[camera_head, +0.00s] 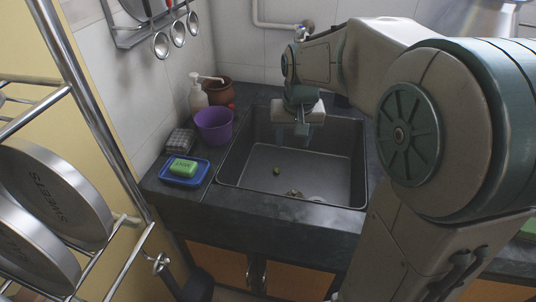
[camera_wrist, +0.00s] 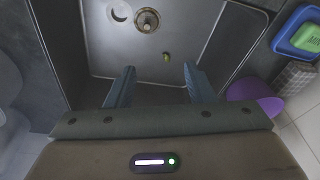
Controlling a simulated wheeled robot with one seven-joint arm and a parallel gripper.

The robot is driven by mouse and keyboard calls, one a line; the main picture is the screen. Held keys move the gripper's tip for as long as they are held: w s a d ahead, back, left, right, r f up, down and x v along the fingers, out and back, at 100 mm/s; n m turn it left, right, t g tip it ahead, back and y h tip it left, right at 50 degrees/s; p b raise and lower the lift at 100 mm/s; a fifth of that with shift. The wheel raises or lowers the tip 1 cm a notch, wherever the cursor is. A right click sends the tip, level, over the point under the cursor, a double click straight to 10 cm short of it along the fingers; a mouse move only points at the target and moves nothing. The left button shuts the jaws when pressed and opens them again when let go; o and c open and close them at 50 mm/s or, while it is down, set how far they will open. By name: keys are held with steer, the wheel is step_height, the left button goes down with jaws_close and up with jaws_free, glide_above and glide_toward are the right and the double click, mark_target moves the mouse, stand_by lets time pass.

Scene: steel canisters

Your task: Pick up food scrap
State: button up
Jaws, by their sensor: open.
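The food scrap (camera_head: 276,170) is a small green piece lying on the floor of the grey sink (camera_head: 250,178). In the wrist view the scrap (camera_wrist: 166,57) lies beyond my fingertips, between their lines and nearer the right finger. My gripper (camera_head: 302,131) hangs over the back part of the sink, above its floor and apart from the scrap. In the wrist view my gripper (camera_wrist: 158,72) has its two fingers spread wide with nothing between them.
A drain (camera_wrist: 146,20) and a pale round thing (camera_wrist: 120,12) lie near the sink's front. On the left counter stand a purple cup (camera_head: 214,126), a soap bottle (camera_head: 198,98), a brown pot (camera_head: 219,92) and green soap on a blue tray (camera_head: 186,181). Sink walls surround the scrap.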

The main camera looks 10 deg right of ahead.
steer(key=w+f+b, duration=0.8)
steer(key=w+f, duration=0.5)
steer(key=f, duration=0.1)
steer(key=m+b, duration=0.1)
steer(key=b, duration=0.3)
glide_above(276, 168)
steer(key=s+a, duration=0.1)
steer(key=shift+g, duration=0.4)
step_height(276, 168, down, 11)
steer(key=f, duration=0.1)
steer(key=f+b, duration=0.1)
steer(key=f, duration=0.1)
steer(key=d+f+b, duration=0.1)
steer(key=f, duration=0.1)
steer(key=shift+w+f, duration=0.2)
steer(key=shift+w, duration=0.2)
jaws_close()
